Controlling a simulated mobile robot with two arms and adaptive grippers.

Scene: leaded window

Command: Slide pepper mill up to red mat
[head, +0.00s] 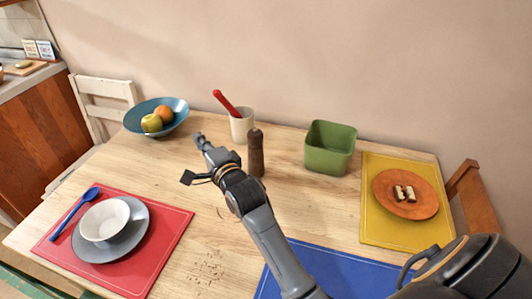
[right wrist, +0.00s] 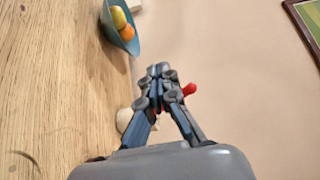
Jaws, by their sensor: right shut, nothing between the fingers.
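The dark brown pepper mill (head: 256,153) stands upright near the back middle of the table, just right of my right gripper in the head view. The red mat (head: 168,248) lies at the front left, with a grey plate (head: 82,248), a white bowl (head: 104,220) and a blue spoon (head: 75,213) on it. My right gripper (head: 198,138) is shut and empty above the table, left of the mill. In the right wrist view its closed fingers (right wrist: 161,72) point toward the blue bowl side; the mill does not show there. My left gripper is not in view.
A cream cup (head: 241,127) with a red-handled utensil (head: 225,103) stands behind the mill. A blue fruit bowl (head: 174,123) is at the back left, a green container (head: 329,148) at the right. Bare wood and scattered specks lie between mill and red mat.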

